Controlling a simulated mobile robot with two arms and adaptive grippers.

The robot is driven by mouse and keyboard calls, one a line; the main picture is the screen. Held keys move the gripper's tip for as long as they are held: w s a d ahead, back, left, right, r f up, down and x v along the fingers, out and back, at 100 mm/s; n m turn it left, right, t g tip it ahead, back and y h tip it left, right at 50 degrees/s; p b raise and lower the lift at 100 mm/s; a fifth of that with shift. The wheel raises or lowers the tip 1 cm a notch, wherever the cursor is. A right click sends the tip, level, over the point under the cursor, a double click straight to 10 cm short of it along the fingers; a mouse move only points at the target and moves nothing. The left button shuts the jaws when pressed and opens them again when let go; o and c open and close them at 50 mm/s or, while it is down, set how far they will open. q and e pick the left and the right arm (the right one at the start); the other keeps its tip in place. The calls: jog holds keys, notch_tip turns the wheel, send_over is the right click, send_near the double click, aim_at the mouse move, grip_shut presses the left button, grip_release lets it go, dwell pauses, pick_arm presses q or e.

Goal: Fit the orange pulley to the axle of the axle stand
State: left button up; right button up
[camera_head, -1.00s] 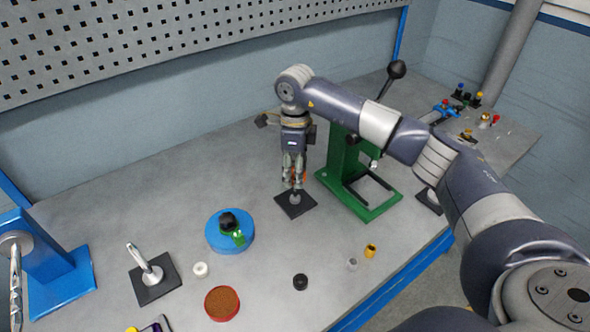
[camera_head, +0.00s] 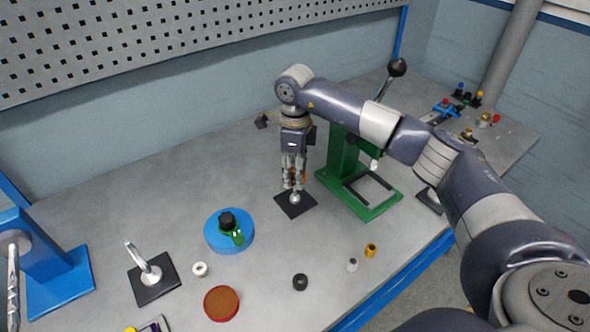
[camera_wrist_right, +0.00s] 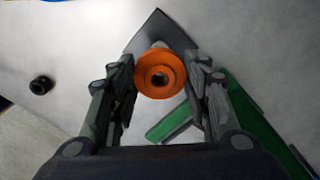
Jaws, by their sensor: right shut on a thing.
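The orange pulley (camera_wrist_right: 168,80) sits between the fingertips of my right gripper (camera_wrist_right: 160,82), which is shut on it. In the head view the right gripper (camera_head: 294,183) points straight down, and its fingers hide most of the pulley. The axle stand, a dark square plate (camera_head: 285,207) with a short silver post, is directly below the fingertips. Its plate corner (camera_wrist_right: 157,25) shows behind the pulley in the right wrist view. I cannot tell whether the axle is inside the pulley's dark bore. My left gripper is not in view.
A green press (camera_head: 345,165) stands close to the right of the gripper.

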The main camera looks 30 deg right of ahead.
aim_at(295, 197)
jog(key=shift+f+b, duration=0.9)
jog(key=shift+f, duration=0.4)
jog(key=shift+f, duration=0.1)
jog(key=shift+f+b, duration=1.2)
jog(key=shift+f, duration=0.2)
jog(key=shift+f, duration=0.15)
jog(key=shift+f+b, duration=0.3)
jog(key=shift+b, duration=0.05)
jog(key=shift+f, duration=0.1)
dwell(0.4)
jog(key=o, duration=1.1)
jog(key=shift+o, duration=0.2)
